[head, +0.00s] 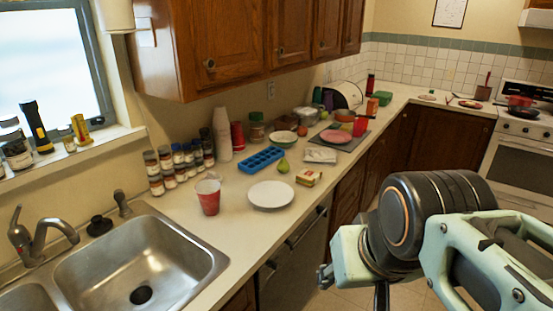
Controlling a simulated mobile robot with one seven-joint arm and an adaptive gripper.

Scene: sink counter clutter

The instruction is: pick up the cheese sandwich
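The cheese sandwich appears to be the small yellowish and reddish-brown item (308,177) on the counter, right of the white plate and in front of the folded pale cloth; its details are too small to be sure. My arm's end fills the lower right, over the floor and well apart from the sandwich. My gripper (340,272) shows only in part at the lower edge, and its fingertips cannot be made out clearly. Nothing is seen held.
A white plate (271,195), a green pear (283,166), a blue tray (260,160) and a pale cloth (320,155) lie near the sandwich. A red cup (208,196) stands left. The sink (140,265) is front left; counter front edge is clear.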

